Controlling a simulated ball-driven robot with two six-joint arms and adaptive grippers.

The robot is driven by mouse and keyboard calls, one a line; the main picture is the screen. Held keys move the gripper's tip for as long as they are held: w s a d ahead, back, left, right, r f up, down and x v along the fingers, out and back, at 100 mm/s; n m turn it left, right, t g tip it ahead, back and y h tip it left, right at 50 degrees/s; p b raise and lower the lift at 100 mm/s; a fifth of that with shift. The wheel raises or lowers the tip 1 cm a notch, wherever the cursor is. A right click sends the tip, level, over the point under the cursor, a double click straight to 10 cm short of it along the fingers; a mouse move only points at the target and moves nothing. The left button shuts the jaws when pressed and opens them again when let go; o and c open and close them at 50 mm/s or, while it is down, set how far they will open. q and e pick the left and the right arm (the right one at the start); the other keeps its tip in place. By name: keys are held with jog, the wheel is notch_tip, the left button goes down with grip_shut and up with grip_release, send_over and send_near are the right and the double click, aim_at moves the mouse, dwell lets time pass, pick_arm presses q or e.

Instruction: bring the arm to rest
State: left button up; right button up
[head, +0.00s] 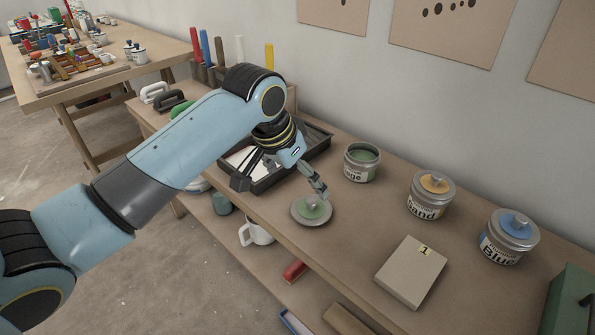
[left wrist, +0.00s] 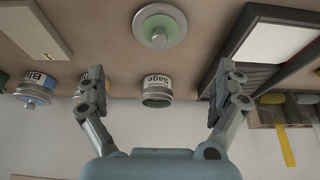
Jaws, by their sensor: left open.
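My left arm comes in from the left in the head view. Its gripper (head: 284,179) is above the bench beside a round metal lid with a green top (head: 312,209). In the left wrist view the two fingers stand wide apart with nothing between them, so the gripper (left wrist: 162,97) is open and empty. The lid (left wrist: 160,26) lies flat on the bench beyond the fingertips, apart from them. The open sage can (head: 361,163) stands behind it and also shows in the left wrist view (left wrist: 157,90). My right gripper is not in view.
A dark tray (head: 318,146) sits behind the gripper. A sand can (head: 429,197) and a blue can (head: 507,239), both lidded, stand to the right. A flat box marked 1 (head: 411,271) lies near the front edge. A green box (head: 572,305) stands far right.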

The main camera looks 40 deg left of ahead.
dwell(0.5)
pick_arm(q)
jog(key=s+f+n+g, duration=0.1)
jog(key=s+f+g, duration=0.1)
jog(key=s+f, duration=1.05)
jog(key=s+f+n+g, duration=0.1)
jog(key=s+f+g, duration=0.2)
jog(key=s+f, duration=0.9)
jog(key=s+f+m+y+b, duration=0.1)
jog(key=s+f, duration=1.4)
jog(key=s, duration=0.4)
jog(key=shift+d, duration=0.15)
jog(key=shift+w+t, duration=0.6)
jog(key=shift+w, duration=0.05)
